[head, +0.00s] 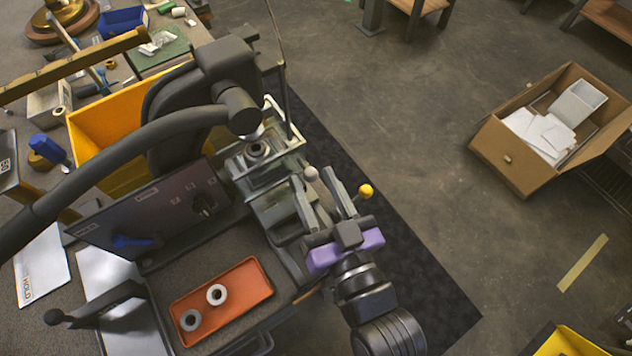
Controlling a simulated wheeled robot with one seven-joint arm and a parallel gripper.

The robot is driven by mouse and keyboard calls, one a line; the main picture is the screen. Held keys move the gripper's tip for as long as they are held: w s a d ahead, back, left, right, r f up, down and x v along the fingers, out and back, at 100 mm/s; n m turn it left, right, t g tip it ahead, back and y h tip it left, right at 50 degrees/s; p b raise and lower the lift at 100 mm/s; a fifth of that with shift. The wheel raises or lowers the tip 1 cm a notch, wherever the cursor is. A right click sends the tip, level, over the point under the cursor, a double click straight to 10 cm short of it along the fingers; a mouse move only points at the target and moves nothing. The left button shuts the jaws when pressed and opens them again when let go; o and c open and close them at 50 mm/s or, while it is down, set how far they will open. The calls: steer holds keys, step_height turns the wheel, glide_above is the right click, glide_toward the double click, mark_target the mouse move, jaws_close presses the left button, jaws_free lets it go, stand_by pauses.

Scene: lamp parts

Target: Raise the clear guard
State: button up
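The clear guard (291,128) appears to be the thin, see-through panel with pale edges at the front of the grey bench press. It is hard to make out, and I cannot tell exactly how far it reaches. My gripper (313,177), with a purple body, points toward the press from the lower right. Its two grey fingers are apart. A small white knob (311,173) shows between the fingertips; I cannot tell whether either finger touches it. A yellow knob (366,190) stands just right of the right finger.
An orange tray (256,284) with two pale rings lies on the bench. A dark labelled panel (165,212) and a yellow bin (88,137) stand left of the press. A cardboard box (487,151) sits on the floor at right. The floor between is clear.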

jaws_close()
stand_by(1.2)
